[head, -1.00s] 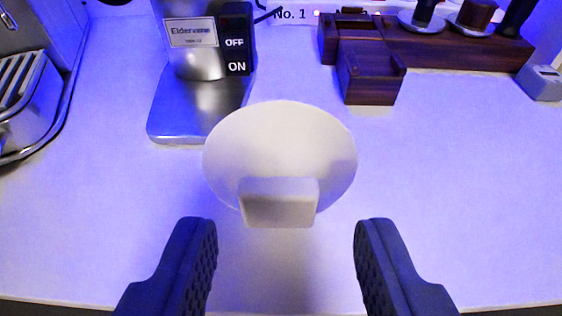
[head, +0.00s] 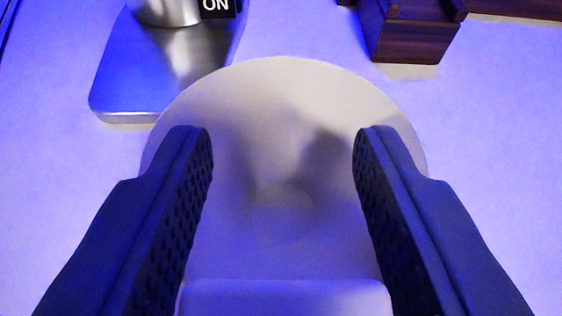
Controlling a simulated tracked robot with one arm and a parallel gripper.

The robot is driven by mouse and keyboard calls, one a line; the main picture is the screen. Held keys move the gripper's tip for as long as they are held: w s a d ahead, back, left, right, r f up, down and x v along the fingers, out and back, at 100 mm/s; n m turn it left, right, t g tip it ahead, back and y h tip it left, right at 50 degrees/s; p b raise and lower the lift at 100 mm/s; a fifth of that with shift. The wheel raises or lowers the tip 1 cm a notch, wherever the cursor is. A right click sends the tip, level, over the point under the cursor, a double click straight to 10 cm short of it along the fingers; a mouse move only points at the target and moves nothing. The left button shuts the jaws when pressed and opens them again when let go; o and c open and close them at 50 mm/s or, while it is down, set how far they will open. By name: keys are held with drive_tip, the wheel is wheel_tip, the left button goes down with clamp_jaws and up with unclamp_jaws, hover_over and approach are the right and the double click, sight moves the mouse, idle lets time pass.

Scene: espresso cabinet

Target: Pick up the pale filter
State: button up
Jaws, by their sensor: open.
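The pale filter (head: 285,95) is a wide, whitish round cone seen from above, with a blocky handle (head: 285,298) at the bottom edge of the picture. My gripper (head: 282,150) is open, with one dark ribbed finger on each side over the filter. The fingertips overlap the left and right parts of its bowl in the picture. A shadow falls inside the bowl. The handle's lower part is cut off by the frame.
A metal machine base (head: 165,65) with an "ON" label stands close at the upper left. A dark wooden box (head: 410,30) stands at the upper right. The white counter (head: 500,130) is clear to the right.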

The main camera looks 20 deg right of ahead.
drive_tip(key=c, duration=0.7)
drive_tip(key=shift+r, duration=0.15)
